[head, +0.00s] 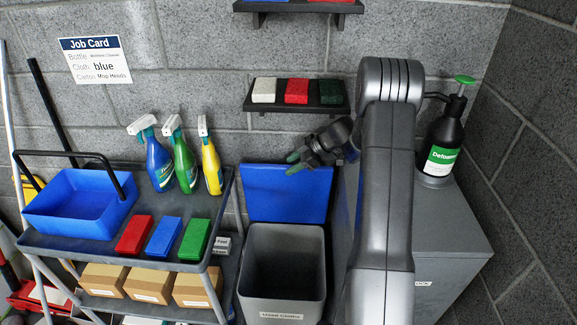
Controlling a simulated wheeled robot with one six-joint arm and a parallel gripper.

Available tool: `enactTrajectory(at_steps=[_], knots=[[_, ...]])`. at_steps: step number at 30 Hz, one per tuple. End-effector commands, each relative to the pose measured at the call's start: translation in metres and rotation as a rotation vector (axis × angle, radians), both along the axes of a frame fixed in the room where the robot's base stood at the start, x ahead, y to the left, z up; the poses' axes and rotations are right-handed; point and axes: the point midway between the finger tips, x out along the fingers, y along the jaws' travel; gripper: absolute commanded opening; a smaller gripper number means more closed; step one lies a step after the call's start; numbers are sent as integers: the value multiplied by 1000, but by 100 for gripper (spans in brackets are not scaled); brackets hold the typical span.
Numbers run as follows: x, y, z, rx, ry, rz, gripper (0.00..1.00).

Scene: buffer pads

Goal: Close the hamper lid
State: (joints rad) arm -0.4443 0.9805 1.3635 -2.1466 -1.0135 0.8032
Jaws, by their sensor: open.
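The hamper (283,304) is a grey bin with a label on its front, standing on the floor between the cart and a grey cabinet. Its blue lid (287,205) stands raised, upright at the back edge, and the dark inside of the bin shows. My gripper (292,163) is open and empty, just above the top edge of the lid toward its right half. From this view I cannot tell whether the fingers touch the lid. My arm hides part of the cabinet to the right.
A cart (190,240) at left holds a blue caddy (75,212), spray bottles (183,160) and coloured pads, with cartons below. A wall shelf (297,108) with three pads is above the lid. A black pump bottle (443,140) stands on the grey cabinet (440,235).

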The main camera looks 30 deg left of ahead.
Motion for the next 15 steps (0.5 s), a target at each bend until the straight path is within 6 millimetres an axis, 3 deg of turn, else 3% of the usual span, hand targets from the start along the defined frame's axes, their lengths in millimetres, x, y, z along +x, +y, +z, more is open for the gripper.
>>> enactTrajectory(at_steps=[6,15], knots=[[-5,14,-14,0,1,-1,43],[-5,15,-16,0,-1,-1,43]])
